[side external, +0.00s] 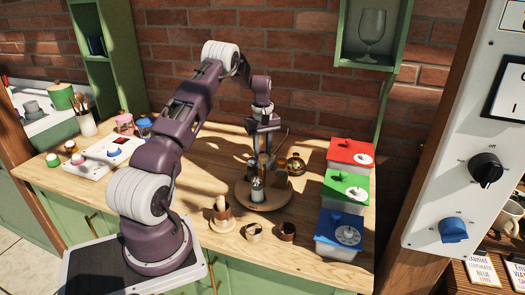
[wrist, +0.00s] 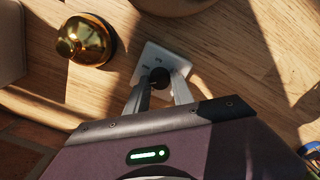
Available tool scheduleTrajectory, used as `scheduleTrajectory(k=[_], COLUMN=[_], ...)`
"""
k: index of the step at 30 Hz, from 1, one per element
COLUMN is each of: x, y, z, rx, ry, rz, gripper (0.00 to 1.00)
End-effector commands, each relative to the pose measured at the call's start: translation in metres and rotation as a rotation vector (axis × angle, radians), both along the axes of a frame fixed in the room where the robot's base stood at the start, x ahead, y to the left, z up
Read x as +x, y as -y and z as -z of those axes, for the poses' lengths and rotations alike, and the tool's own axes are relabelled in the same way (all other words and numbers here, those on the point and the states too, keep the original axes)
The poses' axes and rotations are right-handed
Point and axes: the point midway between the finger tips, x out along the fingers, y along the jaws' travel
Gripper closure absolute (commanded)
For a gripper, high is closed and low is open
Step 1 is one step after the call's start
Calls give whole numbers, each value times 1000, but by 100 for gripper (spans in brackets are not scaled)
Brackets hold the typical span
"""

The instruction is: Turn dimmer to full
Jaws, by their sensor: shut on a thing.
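The dimmer is a small pale square plate (wrist: 152,58) with faint markings and a round dark knob (wrist: 160,76), seen in the wrist view on the wooden table. My gripper (wrist: 159,84) is shut on the knob, with one finger on each side of it. The fingers hide part of the knob, and I cannot read which mark it points to. In the side view my gripper (side external: 264,163) reaches straight down to the table behind the round wooden board. The dimmer is not clear in that view.
A brass bell (wrist: 85,40) stands close left of the dimmer; the side view also shows the bell (side external: 296,164). A round wooden board (side external: 280,198) with a small pale item is in front. Red (side external: 350,155), green (side external: 345,189) and blue-lidded boxes (side external: 338,232) stand right.

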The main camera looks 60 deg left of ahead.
Motion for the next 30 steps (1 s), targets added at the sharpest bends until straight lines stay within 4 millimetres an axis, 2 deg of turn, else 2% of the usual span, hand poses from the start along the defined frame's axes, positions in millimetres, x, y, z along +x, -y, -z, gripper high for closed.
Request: scheduleTrajectory(k=[30], x=[0], y=[1], z=[0], rx=[-3], ry=[1], rz=[965], gripper=[100])
